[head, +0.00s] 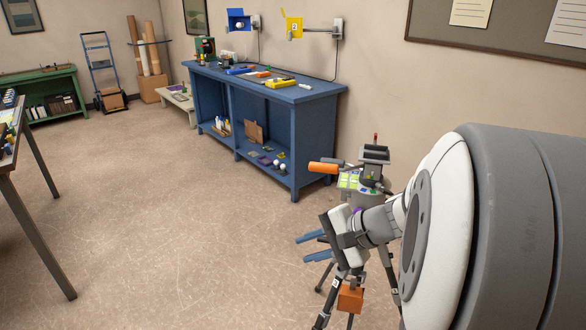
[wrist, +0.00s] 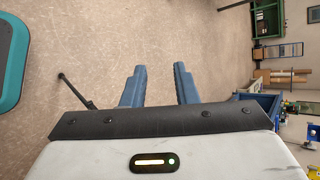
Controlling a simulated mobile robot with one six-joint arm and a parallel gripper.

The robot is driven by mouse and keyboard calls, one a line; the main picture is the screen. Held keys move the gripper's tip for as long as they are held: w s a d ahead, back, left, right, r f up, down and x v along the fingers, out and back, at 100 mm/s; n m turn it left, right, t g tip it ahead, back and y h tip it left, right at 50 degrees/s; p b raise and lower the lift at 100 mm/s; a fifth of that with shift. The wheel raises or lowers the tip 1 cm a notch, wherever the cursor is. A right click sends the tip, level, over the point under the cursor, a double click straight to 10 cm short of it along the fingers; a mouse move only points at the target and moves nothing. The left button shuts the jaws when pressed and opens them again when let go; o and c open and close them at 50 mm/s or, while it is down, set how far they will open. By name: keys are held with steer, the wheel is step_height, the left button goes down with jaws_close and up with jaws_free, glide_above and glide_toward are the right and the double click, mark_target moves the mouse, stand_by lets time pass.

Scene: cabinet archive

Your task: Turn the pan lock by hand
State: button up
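A tripod stands at the right in the head view, with dark legs (head: 321,318) and an orange block (head: 350,299) hanging low between them. Its head carries an orange handle grip (head: 324,168) pointing left and a dark device (head: 374,155) on top. A small purple part (head: 357,211) shows just above my wrist; I cannot tell whether it is the pan lock. My gripper (head: 304,248) is below the tripod head, in front of the legs, fingers pointing left. In the wrist view my gripper (wrist: 155,75) is open and empty, with bare floor between its blue fingers.
A blue workbench (head: 258,88) with tools stands along the back wall. A table (head: 38,235) is at the left edge and a green shelf (head: 50,95) at the far left. The floor in the middle is clear. A dark rod (wrist: 75,93) shows left of my fingers.

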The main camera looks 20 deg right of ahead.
steer(key=w+d+f+m+t+h+b, duration=0.1)
steer(key=w+d+m+t, duration=0.15)
steer(key=d, duration=0.25)
steer(key=w+d+f+m+t+b, duration=0.1)
steer(key=d+m+t+b, duration=0.1)
steer(key=d+m+t, duration=0.3)
steer(key=m+t+h+b, duration=0.2)
steer(key=m+t+h, duration=0.2)
steer(key=m+h, duration=0.25)
glide_toward(389, 194)
steer(key=w+n, duration=0.1)
steer(key=w+p, duration=0.1)
steer(key=w, duration=0.2)
steer(key=w+p, duration=0.1)
steer(key=w, duration=0.2)
steer(key=shift+w+a+r, duration=0.1)
steer(key=shift+a, duration=0.15)
steer(key=shift+w, duration=0.15)
steer(key=shift+w, duration=0.1)
steer(key=shift+w+b, duration=0.25)
steer(key=shift+b, duration=0.2)
steer(key=shift+c, duration=0.4)
